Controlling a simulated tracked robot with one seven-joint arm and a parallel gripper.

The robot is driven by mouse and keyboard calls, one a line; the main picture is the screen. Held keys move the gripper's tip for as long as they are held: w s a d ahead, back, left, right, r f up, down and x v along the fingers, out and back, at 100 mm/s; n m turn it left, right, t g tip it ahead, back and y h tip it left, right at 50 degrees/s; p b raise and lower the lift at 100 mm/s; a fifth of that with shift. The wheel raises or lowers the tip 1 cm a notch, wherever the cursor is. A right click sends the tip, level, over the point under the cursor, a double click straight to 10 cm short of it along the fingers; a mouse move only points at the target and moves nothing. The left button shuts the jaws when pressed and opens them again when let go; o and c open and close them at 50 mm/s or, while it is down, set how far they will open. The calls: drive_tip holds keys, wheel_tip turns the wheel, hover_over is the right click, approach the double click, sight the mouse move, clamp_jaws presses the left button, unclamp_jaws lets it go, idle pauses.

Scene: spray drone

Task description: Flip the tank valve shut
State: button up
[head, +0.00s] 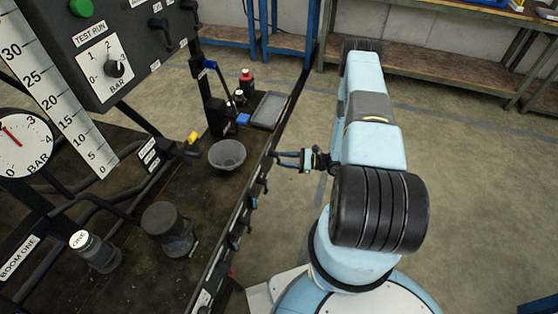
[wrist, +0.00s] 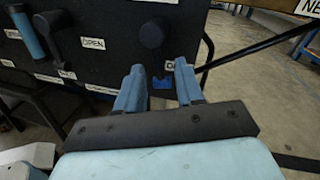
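Ahead of the fingers is a dark panel (wrist: 110,68). A black round-headed lever (wrist: 153,36) stands on it, its stem partly between the fingers in the picture; I cannot tell if they touch. An OPEN label (wrist: 93,44) is left of this lever. Another label, partly hidden by the right finger, is beside its stem. I cannot tell which handle is the tank valve. In the head view my gripper (head: 284,159) points left at the bench's edge.
A black handle (wrist: 62,40) and a blue handle (wrist: 28,35) are further left on the panel. On the bench are a grey bowl (head: 227,154), a dark-lidded jar (head: 168,228), a red-capped bottle (head: 246,82) and a tray (head: 268,110). The floor to the right is clear.

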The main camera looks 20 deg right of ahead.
drive_tip(key=shift+x, duration=0.95)
drive_tip(key=shift+c, duration=0.5)
